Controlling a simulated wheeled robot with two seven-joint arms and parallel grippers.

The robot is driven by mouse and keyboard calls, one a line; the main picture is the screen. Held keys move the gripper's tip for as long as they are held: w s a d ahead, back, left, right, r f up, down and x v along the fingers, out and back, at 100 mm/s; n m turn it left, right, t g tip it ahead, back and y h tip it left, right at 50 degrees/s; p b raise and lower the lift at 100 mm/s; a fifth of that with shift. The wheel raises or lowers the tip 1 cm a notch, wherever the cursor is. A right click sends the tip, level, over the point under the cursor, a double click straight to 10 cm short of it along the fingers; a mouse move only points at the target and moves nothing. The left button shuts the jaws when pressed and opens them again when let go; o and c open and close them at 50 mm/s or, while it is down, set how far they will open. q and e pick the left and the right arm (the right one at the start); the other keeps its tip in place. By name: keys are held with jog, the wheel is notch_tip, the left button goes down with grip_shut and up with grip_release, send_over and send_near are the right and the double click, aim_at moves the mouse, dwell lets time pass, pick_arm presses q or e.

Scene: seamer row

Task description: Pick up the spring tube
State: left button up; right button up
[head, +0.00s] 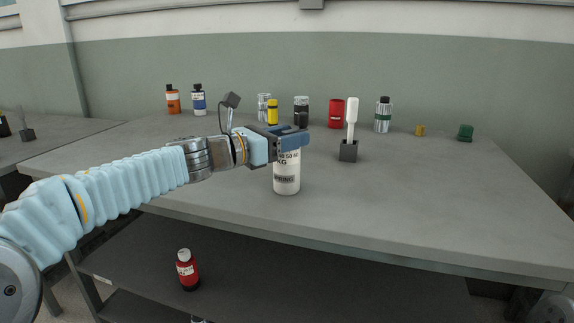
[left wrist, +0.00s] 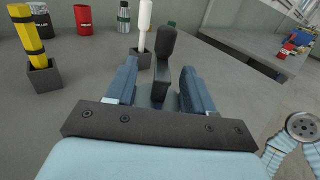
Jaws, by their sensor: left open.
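The spring tube (head: 287,181) is a white upright cylinder with black lettering that reads "SPRING". It stands near the front edge of the table in the head view. My left gripper (head: 292,141) is level at its upper part and hides its top from the head camera. In the left wrist view the two blue fingers of my left gripper (left wrist: 157,85) are apart. A dark upright piece (left wrist: 164,52) shows between them; I cannot tell whether it belongs to the tube or whether anything touches it. My right gripper is not in view.
A white-handled tool (head: 351,118) stands in a dark block (head: 348,151) to the right. Behind are a yellow tube (head: 272,112), a red can (head: 336,112), a silver-green bottle (head: 383,115) and orange and blue bottles. A red bottle (head: 187,270) stands below. The table's right front is clear.

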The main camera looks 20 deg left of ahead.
pick_arm(q)
jog(key=shift+w+d, duration=0.45)
jog(key=shift+w, duration=0.15)
grip_shut()
jog(key=shift+r, duration=0.1)
